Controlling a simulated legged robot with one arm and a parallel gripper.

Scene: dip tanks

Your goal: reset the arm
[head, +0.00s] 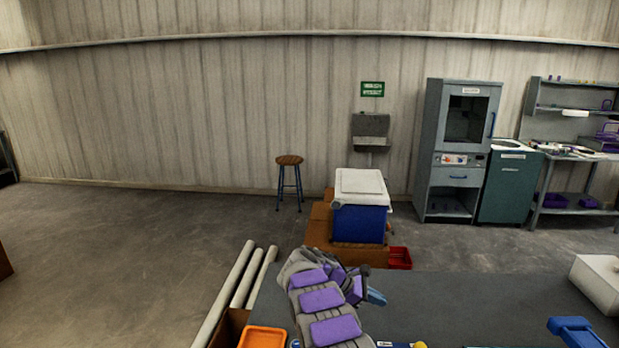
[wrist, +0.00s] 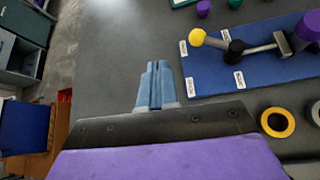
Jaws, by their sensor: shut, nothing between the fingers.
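My arm (head: 320,300), grey with purple panels, is folded low over the near edge of a dark grey worktop (head: 470,300) in the head view. My gripper (head: 376,297) shows at its end as a small blue tip. In the wrist view my gripper (wrist: 157,66) has its two light blue fingers together with nothing between them. They are over bare dark worktop, apart from the blue mat (wrist: 215,98) to their right.
An orange tray (head: 262,337) and white pipes (head: 233,290) are left of my arm. A blue cooler (head: 360,222) stands beyond the worktop, with a red bin (head: 400,258) beside it.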

